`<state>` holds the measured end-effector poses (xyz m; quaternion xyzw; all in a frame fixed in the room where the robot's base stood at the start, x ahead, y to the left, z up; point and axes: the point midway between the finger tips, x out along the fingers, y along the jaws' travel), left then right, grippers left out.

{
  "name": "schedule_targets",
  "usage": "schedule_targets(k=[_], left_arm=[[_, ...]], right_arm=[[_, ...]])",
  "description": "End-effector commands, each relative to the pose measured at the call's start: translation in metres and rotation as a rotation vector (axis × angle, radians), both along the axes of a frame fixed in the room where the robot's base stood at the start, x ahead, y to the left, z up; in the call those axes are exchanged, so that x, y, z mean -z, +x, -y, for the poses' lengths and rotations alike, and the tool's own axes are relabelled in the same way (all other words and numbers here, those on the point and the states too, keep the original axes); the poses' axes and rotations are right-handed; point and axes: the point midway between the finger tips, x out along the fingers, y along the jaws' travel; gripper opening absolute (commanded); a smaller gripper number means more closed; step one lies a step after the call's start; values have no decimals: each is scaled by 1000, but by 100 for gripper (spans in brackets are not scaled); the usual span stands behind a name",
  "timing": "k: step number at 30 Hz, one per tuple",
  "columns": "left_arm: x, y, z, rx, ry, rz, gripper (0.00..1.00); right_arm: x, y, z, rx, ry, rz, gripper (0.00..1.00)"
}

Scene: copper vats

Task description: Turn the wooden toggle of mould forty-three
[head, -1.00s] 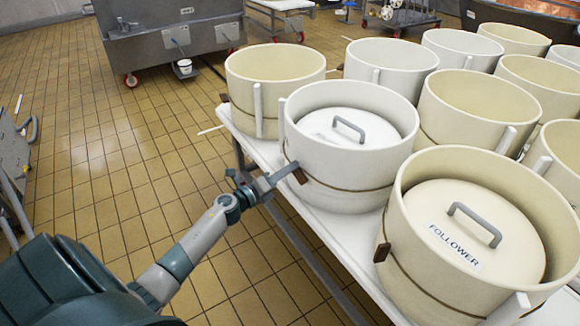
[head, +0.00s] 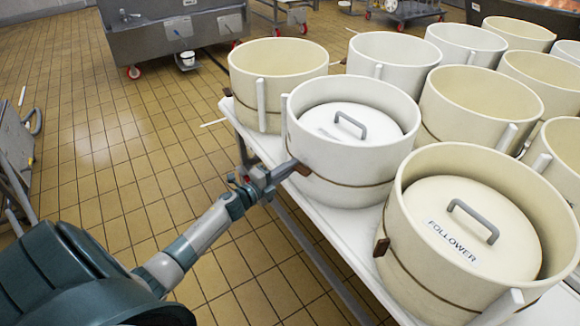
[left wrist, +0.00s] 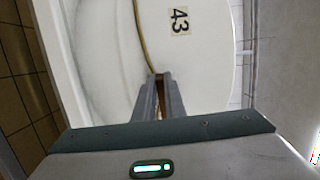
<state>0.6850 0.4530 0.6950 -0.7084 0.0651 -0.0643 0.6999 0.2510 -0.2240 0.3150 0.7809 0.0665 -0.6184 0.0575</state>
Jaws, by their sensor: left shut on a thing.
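Mould forty-three (head: 345,160) is the white round mould on the bench with a follower disc and grey handle inside. In the left wrist view its white wall (left wrist: 205,65) bears the label 43 (left wrist: 180,21), with a brown cord running down to my fingers. My left gripper (head: 284,172) is at the mould's left side, shut on the wooden toggle; it also shows in the left wrist view (left wrist: 162,88). The brown toggle (left wrist: 159,82) shows as a narrow strip between the fingers, mostly hidden by them. My right gripper is out of view.
A cream mould with a disc marked FOLLOWER (head: 465,230) stands close in front, with its own brown toggle (head: 381,247). More moulds fill the white bench (head: 345,235) behind and to the right. The tiled floor left of the bench is open.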

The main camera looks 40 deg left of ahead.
Motion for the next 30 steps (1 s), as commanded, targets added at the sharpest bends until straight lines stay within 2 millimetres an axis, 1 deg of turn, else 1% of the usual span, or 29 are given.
schedule_targets(k=[10, 11, 12, 13, 23, 26, 30], left_arm=[[1, 0, 0, -1, -5, -2, 0], [1, 0, 0, -1, -5, -2, 17], [1, 0, 0, -1, -4, -2, 27], [1, 0, 0, -1, -4, -2, 29], [1, -1, 0, 0, -3, -1, 29], [1, -4, -1, -1, -3, -2, 29], [1, -13, -3, -1, -3, -2, 29]], right_arm=[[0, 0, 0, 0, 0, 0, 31], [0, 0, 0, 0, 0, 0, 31], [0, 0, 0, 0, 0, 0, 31], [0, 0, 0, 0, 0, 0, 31], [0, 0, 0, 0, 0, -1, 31], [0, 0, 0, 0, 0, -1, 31], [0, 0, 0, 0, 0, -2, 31]])
